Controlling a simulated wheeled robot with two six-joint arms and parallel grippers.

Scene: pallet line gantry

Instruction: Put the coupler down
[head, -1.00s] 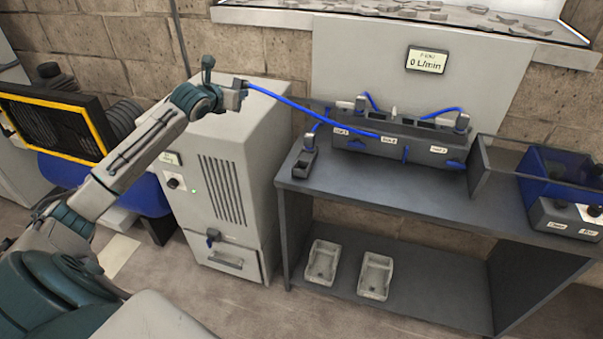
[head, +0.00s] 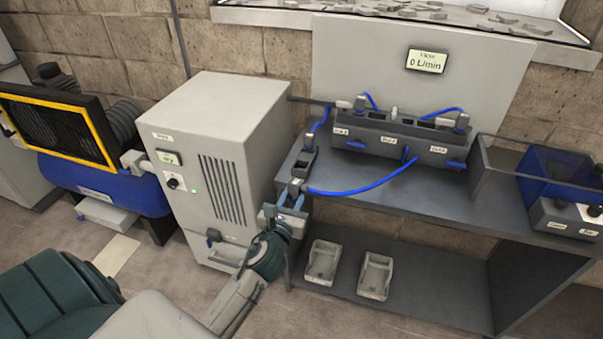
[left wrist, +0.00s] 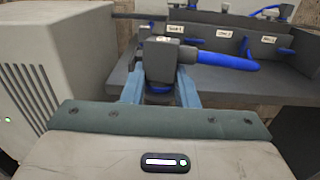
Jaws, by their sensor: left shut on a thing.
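My left gripper (head: 290,199) is at the front left corner of the grey bench (head: 430,218), its fingers shut on the coupler (head: 296,186). In the left wrist view the coupler (left wrist: 161,58) is a dark grey block with a pale top piece, between the two blue-grey fingers (left wrist: 160,88). A blue hose (head: 360,190) runs from it, curving right and up to the dark manifold (head: 375,152). I cannot tell whether the coupler touches the bench. My right gripper is not in view.
A dark holder (head: 304,160) with a blue hose end stands just behind the coupler. The tall grey cabinet (head: 225,150) is close on the left. Two pale trays (head: 322,262) sit on the lower shelf.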

